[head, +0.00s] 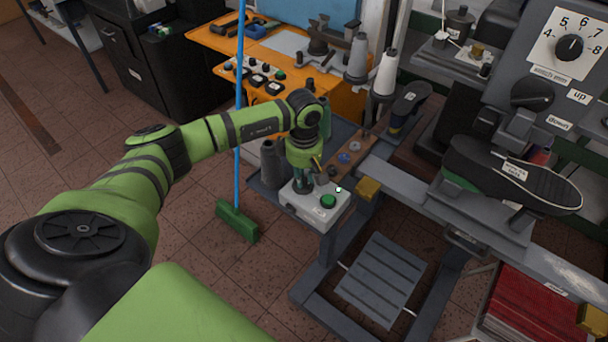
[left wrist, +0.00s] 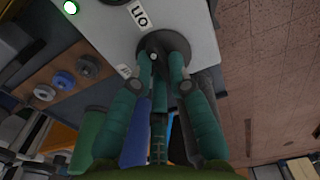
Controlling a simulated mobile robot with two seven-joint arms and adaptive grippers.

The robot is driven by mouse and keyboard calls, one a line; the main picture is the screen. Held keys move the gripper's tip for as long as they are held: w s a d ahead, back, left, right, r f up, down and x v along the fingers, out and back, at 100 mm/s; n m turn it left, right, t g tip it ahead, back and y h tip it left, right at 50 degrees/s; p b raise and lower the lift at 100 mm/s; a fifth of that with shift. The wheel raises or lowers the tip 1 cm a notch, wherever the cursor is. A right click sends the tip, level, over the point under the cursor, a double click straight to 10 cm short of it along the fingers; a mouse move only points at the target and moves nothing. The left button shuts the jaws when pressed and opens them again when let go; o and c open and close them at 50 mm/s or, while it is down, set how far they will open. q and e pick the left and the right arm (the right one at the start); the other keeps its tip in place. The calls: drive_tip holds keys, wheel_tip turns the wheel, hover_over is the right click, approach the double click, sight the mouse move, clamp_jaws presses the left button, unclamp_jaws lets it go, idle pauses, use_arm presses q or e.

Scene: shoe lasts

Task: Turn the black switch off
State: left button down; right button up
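A grey-white switch box (head: 313,208) stands at the left end of the machine frame and carries a green button (head: 328,201). My left gripper (head: 303,187) points down onto the box, left of the button. In the left wrist view the teal fingertips (left wrist: 165,56) converge over the dark round base of the black switch (left wrist: 160,38). The fingertips are close together. The switch's lever is mostly hidden between them, and I cannot tell whether they press on it. A partly visible label (left wrist: 139,13) lies beside the switch. My right gripper is not in view.
A wooden strip with coloured knobs (head: 345,158) lies just behind the box. Dark grey thread cones (head: 270,162) stand to its left. A broom with a green head (head: 237,221) stands left of it. A machine holding a black shoe (head: 505,170) is at right.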

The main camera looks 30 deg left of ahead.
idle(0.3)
use_arm(q)
drive_tip(key=n+b, duration=0.2)
drive_tip(key=n, duration=0.1)
drive_tip(key=shift+a+f+b, duration=0.1)
drive_tip(key=shift+f+b, duration=0.1)
drive_tip(key=shift+b, duration=0.15)
drive_tip(key=n+b, duration=0.3)
drive_tip(key=n, duration=0.2)
drive_tip(key=shift+a+n, duration=0.1)
drive_tip(key=shift+n, duration=0.3)
drive_tip(key=n+b, duration=0.1)
drive_tip(key=n, duration=0.3)
drive_tip(key=shift+s+r+b, duration=0.1)
drive_tip(key=shift+b, duration=0.3)
drive_tip(key=shift+r+n+b, duration=0.1)
drive_tip(key=shift+n+b, duration=0.55)
drive_tip(key=shift+n, duration=1.85)
drive_tip(key=c, duration=1.2)
unclamp_jaws()
